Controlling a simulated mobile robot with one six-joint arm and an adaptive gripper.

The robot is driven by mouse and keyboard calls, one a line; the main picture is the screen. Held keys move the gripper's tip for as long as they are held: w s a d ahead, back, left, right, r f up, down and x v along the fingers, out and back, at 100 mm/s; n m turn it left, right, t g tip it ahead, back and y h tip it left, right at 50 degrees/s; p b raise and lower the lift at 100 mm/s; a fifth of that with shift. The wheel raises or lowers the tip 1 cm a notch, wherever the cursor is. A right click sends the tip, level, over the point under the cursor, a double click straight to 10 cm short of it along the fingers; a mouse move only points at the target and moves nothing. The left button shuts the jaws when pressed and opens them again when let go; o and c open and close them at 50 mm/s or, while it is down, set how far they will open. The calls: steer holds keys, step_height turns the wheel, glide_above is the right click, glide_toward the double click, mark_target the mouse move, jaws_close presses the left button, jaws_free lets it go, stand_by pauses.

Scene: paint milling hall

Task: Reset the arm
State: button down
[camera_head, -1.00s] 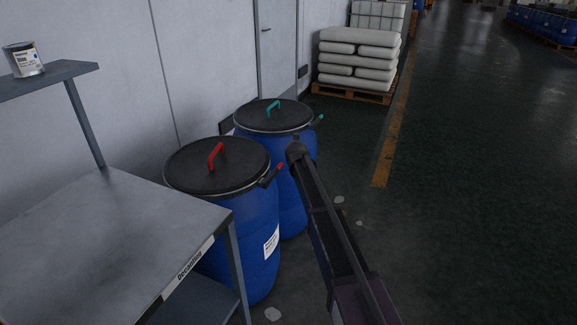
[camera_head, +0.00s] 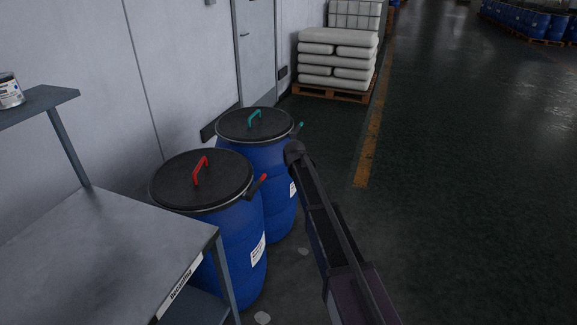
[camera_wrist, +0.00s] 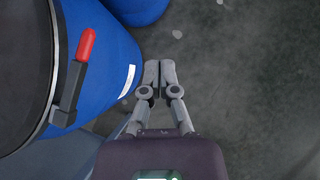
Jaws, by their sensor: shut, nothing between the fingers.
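My gripper (camera_wrist: 159,75) is in the wrist view, its two grey fingers together with nothing between them. It hangs over the dark floor, to the right of a blue drum with a black lid and a red clamp lever (camera_wrist: 77,75). In the head view my arm (camera_head: 325,220) reaches up from the bottom right, its upper end beside the drums. The fingers cannot be made out there.
A blue drum with a red lid handle (camera_head: 235,250) and one with a green handle (camera_head: 280,165) stand by the wall. A steel bench (camera_head: 100,245) with a shelf and a tin (camera_head: 9,92) is at left. Stacked sacks (camera_head: 335,62) sit on a pallet. Floor at right is clear.

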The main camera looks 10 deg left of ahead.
steer(key=shift+d+r, duration=0.1)
steer(key=shift+d, duration=0.05)
stand_by(0.3)
steer(key=s+d+r+n+g+p, duration=0.1)
steer(key=s+d+n+g+p, duration=0.1)
steer(key=s+d+n, duration=0.7)
steer(key=s+d+r+n+g+h+p, duration=0.1)
steer(key=s+d+n+g+p, duration=0.2)
steer(key=s+d+n, duration=0.6)
steer(key=s+d+r+n+g+p, duration=0.2)
steer(key=s+d+n, duration=0.7)
steer(key=s+n, duration=0.7)
steer(key=shift+s+d+g+h+p, duration=0.25)
steer(key=shift+s+p, duration=0.6)
steer(key=shift+s, duration=2.55)
steer(key=shift+a+r, duration=0.1)
